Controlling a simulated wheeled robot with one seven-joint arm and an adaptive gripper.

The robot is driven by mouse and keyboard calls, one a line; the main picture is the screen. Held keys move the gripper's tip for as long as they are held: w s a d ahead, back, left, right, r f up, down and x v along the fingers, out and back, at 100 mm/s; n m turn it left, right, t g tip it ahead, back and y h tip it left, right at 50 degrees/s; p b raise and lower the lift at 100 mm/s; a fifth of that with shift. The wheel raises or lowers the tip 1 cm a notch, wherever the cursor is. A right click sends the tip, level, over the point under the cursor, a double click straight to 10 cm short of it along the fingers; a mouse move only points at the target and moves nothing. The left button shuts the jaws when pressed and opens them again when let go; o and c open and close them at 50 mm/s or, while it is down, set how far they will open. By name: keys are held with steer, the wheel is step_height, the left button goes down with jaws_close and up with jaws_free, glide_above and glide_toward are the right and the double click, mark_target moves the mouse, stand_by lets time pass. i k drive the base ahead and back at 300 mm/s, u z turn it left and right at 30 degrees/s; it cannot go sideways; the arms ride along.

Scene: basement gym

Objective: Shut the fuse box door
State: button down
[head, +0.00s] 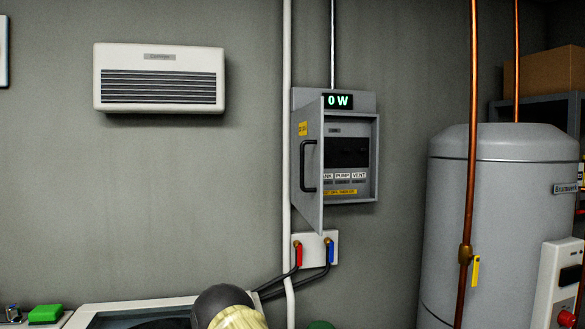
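The grey fuse box (368,150) hangs on the wall right of centre in the head view. Its door (312,205) is hinged on the left and stands open, swung out toward me. A black bar handle (306,166) is on the door's outer face. Inside show a dark panel and labels reading PUMP and VENT; the first label is partly covered by the door. A green display reading 0 W sits on top of the box. My gripper is not in view.
A white pipe (287,60) runs down the wall just left of the door. Red and blue valves (315,247) sit below the box. A grey tank (500,220) with copper pipes stands at right. A white heater (160,78) hangs at left. A sink (110,313) is below.

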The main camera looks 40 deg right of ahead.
mark_target(308, 194)
steer(key=z, duration=1.2)
